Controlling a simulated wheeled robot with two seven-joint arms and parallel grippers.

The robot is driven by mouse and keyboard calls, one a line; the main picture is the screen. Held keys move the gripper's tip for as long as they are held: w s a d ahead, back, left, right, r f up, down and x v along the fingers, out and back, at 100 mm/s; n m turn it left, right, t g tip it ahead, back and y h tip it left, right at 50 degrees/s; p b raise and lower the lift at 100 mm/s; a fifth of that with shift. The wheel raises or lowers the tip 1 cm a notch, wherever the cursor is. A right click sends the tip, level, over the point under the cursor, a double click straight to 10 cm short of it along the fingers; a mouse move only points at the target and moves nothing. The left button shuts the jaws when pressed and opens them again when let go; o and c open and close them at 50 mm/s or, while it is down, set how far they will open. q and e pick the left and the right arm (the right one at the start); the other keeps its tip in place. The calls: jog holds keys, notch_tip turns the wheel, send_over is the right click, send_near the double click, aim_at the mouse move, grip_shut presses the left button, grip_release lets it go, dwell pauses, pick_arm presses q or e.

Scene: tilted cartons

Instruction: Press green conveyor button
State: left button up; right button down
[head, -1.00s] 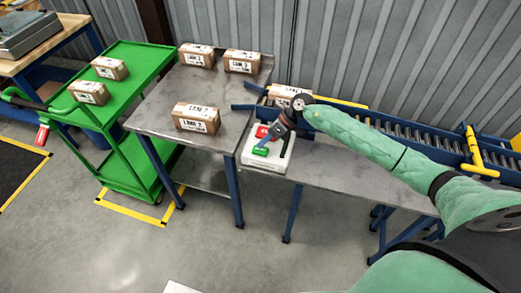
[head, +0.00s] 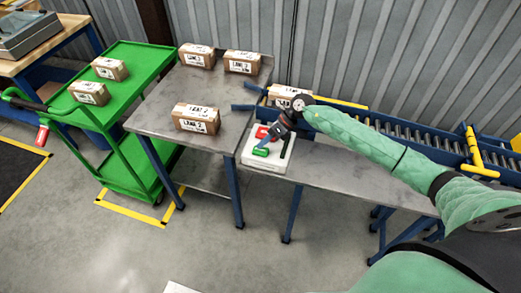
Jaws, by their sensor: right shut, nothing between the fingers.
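The green button (head: 261,152) sits at the front of a white control box (head: 262,165) on the metal table. A red button (head: 262,132) is behind it on the same box. My right gripper (head: 268,141) reaches in from the right, pointing down over the box, with its fingers shut and empty. Its tips are at or just above the green button; I cannot tell whether they touch it. My left gripper is not in view.
A roller conveyor (head: 420,138) with a carton (head: 284,96) at its left end runs behind the box. Several cartons lie on the left metal table (head: 160,118). A green cart (head: 133,68) with two cartons stands at the left.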

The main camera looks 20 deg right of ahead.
dwell(0.7)
jog(key=shift+f+b, duration=0.4)
jog(key=shift+b, duration=0.2)
